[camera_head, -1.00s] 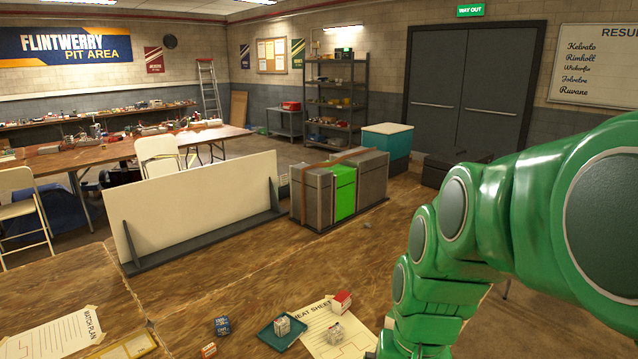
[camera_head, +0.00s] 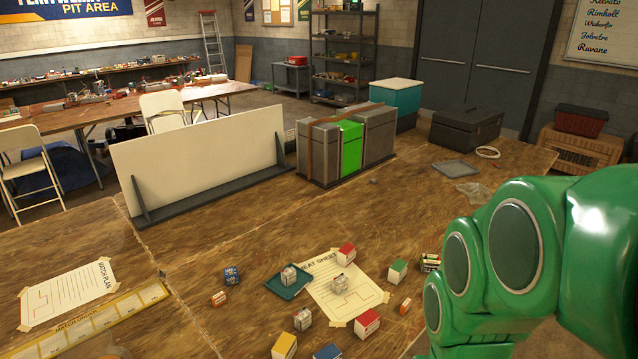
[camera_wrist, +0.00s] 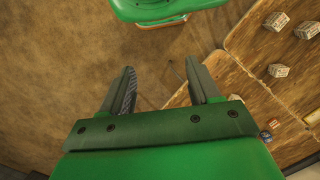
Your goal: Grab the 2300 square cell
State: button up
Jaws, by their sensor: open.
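Several small boxy cells lie on the wooden table, their printing too small to read, so I cannot tell which is the 2300 square cell. In the head view a pale grey cell (camera_head: 289,275) sits on a teal tray (camera_head: 276,292). Another pale cell (camera_head: 340,284) lies on the cheat sheet (camera_head: 372,297), and a third (camera_head: 303,319) lies nearer. Red-and-white (camera_head: 367,322), green-and-white (camera_head: 398,270), yellow (camera_head: 284,346) and blue (camera_head: 231,275) boxes lie around them. My gripper (camera_wrist: 163,88) is open and empty in the wrist view; pale boxes (camera_wrist: 279,71) show right of it, apart.
A white upright panel (camera_head: 205,160) and a grey-and-green block (camera_head: 350,147) stand behind the cells. A black case (camera_head: 466,128) and a flat grey tray (camera_head: 455,169) are at the back right. Bare table lies between panel and cells.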

jog(key=m+t, duration=0.2)
jog(key=m, duration=0.7)
send_over(303, 314)
jog(key=f, duration=2.3)
jog(key=shift+w+d, duration=0.1)
jog(key=shift+d, duration=0.1)
jog(key=shift+w+a+f, duration=0.15)
jog(key=shift+a+f, duration=0.15)
jog(key=shift+f, duration=4)
